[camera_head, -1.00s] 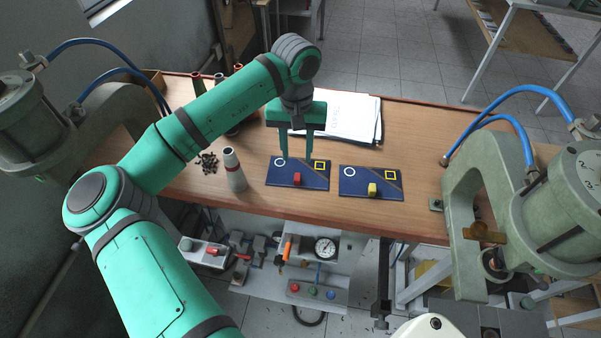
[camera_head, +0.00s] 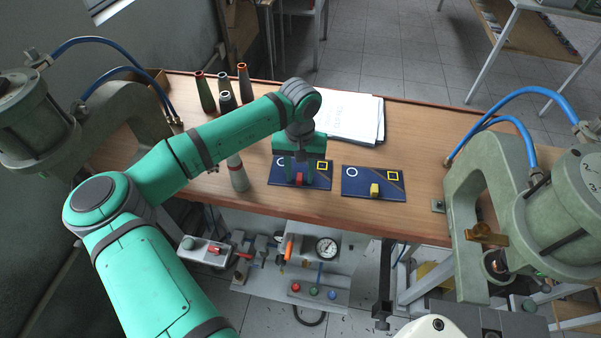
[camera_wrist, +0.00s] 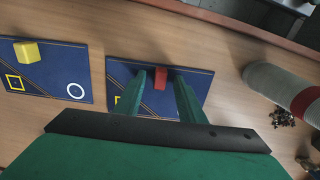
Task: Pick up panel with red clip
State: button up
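The blue panel with the red clip (camera_head: 281,178) lies flat on the wooden table, with a white ring and a yellow square on it. The red clip (camera_head: 300,179) stands near its front edge. My gripper (camera_head: 301,180) is lowered over this panel. In the wrist view my gripper (camera_wrist: 173,88) is open, its green fingers on either side of the red clip (camera_wrist: 161,79), with a gap to it. Whether the fingertips touch the panel I cannot tell. The wrist view shows part of the panel (camera_wrist: 125,72) hidden behind the fingers.
A similar panel with a yellow clip (camera_head: 358,184) lies just to the right. A grey bottle (camera_head: 238,175) stands close on the left. White papers (camera_head: 345,117) lie behind. A green press (camera_head: 463,225) stands at the right.

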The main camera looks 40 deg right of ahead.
jog(key=shift+c, duration=0.2)
grip_shut()
